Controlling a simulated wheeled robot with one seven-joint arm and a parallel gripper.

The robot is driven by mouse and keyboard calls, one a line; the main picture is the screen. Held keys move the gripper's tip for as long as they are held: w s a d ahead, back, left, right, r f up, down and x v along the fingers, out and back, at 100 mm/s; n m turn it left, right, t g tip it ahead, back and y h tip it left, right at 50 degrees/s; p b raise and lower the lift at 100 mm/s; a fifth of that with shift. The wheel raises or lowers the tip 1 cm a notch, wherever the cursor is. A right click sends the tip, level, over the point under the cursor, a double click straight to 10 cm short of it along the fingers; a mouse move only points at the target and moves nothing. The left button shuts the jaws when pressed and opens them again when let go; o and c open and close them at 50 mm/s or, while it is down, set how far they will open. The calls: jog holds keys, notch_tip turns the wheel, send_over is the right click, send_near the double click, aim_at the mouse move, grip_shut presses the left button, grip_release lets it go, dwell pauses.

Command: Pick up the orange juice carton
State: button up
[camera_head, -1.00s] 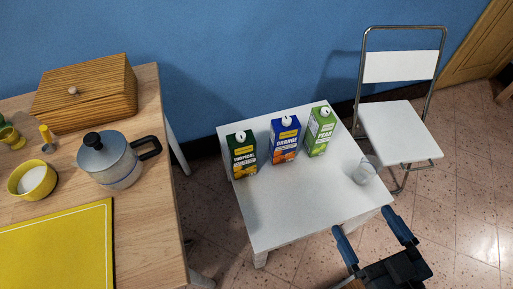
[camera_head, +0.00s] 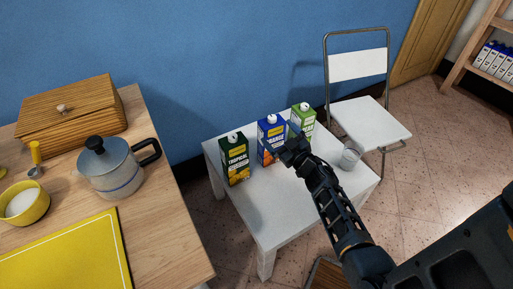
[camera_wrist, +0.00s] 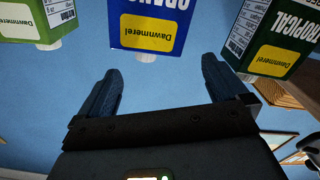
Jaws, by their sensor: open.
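The orange juice carton (camera_head: 269,132) is blue with an orange picture and a white cap. It stands upright on the small white table (camera_head: 265,205), between the other two cartons. My gripper (camera_head: 285,143) is in front of it and hides part of its lower right side. In the wrist view, which looks upside down, the blue carton (camera_wrist: 152,18) lies ahead of my gripper (camera_wrist: 160,82), roughly centred between the two spread fingers. The fingers are open with nothing between them.
A dark tropical carton (camera_head: 235,158) stands to the left and a green pear carton (camera_head: 303,117) to the right, both close. A clear glass (camera_head: 349,158) is near the table's right edge. A folding chair (camera_head: 369,118) stands behind.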

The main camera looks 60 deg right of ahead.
aim_at(267, 123)
jog(key=b+x, duration=0.1)
jog(key=x, duration=0.6)
jog(key=shift+w+d+f+b, duration=0.15)
jog(key=shift+w+d+b, duration=0.1)
jog(key=shift+w+b, duration=0.05)
grip_shut()
dwell(0.9)
